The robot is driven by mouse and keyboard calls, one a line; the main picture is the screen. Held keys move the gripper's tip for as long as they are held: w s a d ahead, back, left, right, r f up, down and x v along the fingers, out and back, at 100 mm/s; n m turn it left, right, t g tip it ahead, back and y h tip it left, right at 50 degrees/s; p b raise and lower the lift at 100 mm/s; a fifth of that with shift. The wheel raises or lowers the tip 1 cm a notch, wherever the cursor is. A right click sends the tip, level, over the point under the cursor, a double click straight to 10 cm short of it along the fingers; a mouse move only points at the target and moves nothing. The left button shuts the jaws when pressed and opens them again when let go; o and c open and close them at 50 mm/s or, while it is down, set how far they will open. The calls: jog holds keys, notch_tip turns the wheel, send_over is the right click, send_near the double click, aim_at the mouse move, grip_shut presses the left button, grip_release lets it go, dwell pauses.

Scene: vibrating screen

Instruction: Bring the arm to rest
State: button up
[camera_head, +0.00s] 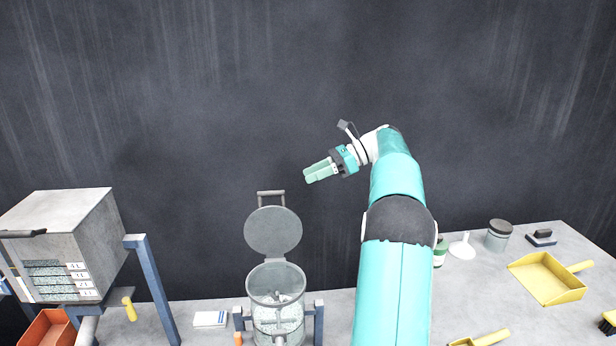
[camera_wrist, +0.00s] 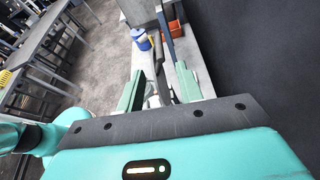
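My gripper (camera_head: 309,174) is raised in front of the dark wall in the head view, pointing left, above and to the right of the open lid of a clear vessel. In the wrist view my gripper (camera_wrist: 160,70) shows its two green fingers apart, with nothing held between them. My teal arm reaches up from the lower right, bent at the top. The vessel (camera_head: 262,287) has its round grey lid (camera_head: 273,231) standing up and pale granules inside. My gripper is clear of it.
A grey box unit (camera_head: 75,235) on blue posts stands at left, with an orange bin (camera_head: 50,328) below. A yellow dustpan (camera_head: 546,278), a dark-lidded jar (camera_head: 498,235) and a white funnel (camera_head: 462,248) are on the right of the bench. The space around my gripper is free.

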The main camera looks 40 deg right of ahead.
dwell(0.4)
jog(key=s+a+r+n+g+h, duration=0.1)
jog(key=s+a+n+h, duration=0.15)
jog(key=a, duration=0.65)
jog(key=s+a+n+g+h, duration=0.1)
jog(key=a+n, duration=0.3)
jog(key=a, duration=0.5)
jog(key=s+a+r+n+g+h, duration=0.1)
jog(key=a+n+h, duration=0.15)
jog(key=a, duration=0.65)
jog(key=s+a+f+n+h, duration=0.2)
jog(key=s+a+f+n, duration=0.1)
jog(key=s+a+n, duration=0.1)
jog(key=s+a+f+n+t+h, duration=0.1)
jog(key=s+a+f+n, duration=0.2)
jog(key=s+n, duration=0.4)
jog(key=s+a+f+n+h, duration=0.2)
jog(key=s+a+f+n, duration=0.2)
jog(key=s, duration=0.5)
jog(key=shift+a+f+n+h, duration=0.2)
jog(key=shift+a+n+h, duration=0.1)
jog(key=shift+n, duration=0.5)
